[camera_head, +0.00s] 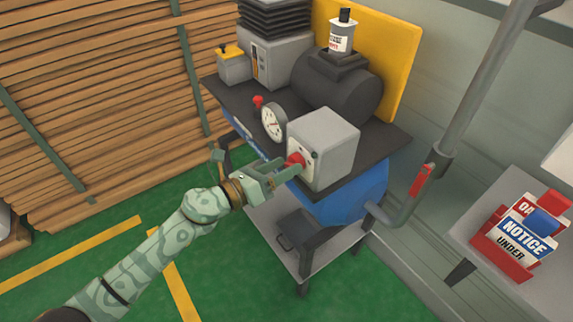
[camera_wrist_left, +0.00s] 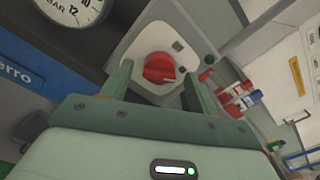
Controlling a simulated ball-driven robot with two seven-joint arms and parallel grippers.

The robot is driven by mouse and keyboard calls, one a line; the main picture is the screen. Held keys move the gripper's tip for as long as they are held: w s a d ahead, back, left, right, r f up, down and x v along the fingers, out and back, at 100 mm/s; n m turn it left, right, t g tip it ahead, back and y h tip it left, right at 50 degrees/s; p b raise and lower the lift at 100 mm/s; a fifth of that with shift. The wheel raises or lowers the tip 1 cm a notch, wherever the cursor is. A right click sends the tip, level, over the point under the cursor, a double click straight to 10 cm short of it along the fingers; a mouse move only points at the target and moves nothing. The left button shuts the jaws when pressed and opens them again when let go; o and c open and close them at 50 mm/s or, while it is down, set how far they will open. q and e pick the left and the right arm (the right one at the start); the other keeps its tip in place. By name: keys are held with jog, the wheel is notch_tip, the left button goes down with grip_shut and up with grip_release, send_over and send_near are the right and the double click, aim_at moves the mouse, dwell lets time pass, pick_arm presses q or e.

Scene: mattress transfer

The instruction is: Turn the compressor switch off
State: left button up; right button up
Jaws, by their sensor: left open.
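The compressor switch is a red rotary knob (camera_head: 295,160) on the front plate of a grey box (camera_head: 328,150) on the compressor's dark top. In the left wrist view the red knob (camera_wrist_left: 159,68) sits on a light plate, straight ahead between my fingers. My left gripper (camera_head: 285,172) is open, its fingers pointing at the knob from the front left. In the left wrist view the fingers (camera_wrist_left: 157,88) stand on either side of the knob with space around it. I cannot tell whether either finger touches it. My right gripper is not in view.
A round gauge (camera_head: 273,123) stands left of the grey box, with a small red knob (camera_head: 258,101) behind. A blue tank (camera_head: 350,203) hangs below the top. A grey pipe with a red-handled valve (camera_head: 421,180) rises at right. Notice tags (camera_head: 527,235) lie on a side table.

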pick_arm(q)
jog(key=shift+x, duration=0.8)
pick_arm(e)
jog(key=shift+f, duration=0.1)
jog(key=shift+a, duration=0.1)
pick_arm(q)
jog(key=c, duration=1)
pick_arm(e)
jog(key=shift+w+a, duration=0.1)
